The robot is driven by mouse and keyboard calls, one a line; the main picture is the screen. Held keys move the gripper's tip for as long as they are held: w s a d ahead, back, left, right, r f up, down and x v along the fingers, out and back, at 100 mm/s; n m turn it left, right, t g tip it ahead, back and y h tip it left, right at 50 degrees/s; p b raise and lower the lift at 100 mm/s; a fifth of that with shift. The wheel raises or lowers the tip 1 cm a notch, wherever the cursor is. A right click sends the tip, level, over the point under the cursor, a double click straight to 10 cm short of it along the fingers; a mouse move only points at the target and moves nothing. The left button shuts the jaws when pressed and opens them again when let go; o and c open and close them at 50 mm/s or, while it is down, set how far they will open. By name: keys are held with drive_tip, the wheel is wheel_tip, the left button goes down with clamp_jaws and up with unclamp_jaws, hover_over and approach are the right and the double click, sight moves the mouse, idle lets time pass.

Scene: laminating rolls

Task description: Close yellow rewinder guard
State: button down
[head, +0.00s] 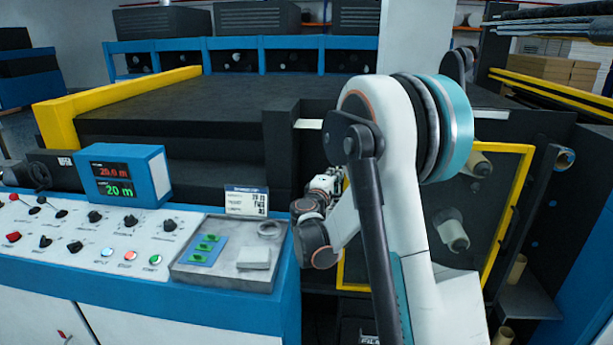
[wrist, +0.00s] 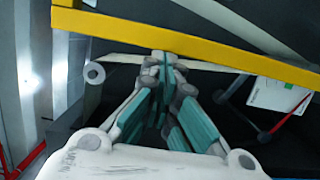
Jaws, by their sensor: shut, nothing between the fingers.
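The rewinder guard is a yellow-framed panel (head: 510,208) at the right in the head view, standing in front of paper rolls. My arm hides its left part. In the wrist view a yellow bar (wrist: 190,36) of the frame crosses above my gripper (wrist: 163,58). The fingers are together with nothing between them, their tips just below the bar. I cannot tell whether they touch it. In the head view the gripper is mostly hidden behind my arm. How far the guard is open is unclear.
A control console (head: 90,235) with knobs and a display (head: 125,175) fills the front left. A grey tray (head: 225,282) with small items sits at its right end. The dark laminator bed (head: 210,105) lies behind. Rolls (head: 451,230) show behind the guard panel.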

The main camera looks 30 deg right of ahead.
drive_tip(key=shift+s+d, duration=0.75)
drive_tip(key=shift+d, duration=0.3)
drive_tip(key=shift+s+d, duration=0.75)
drive_tip(key=shift+d, duration=0.3)
drive_tip(key=s+a+p, duration=0.1)
drive_tip(key=s+a, duration=0.3)
drive_tip(key=a, duration=0.7)
drive_tip(key=shift+a, duration=0.1)
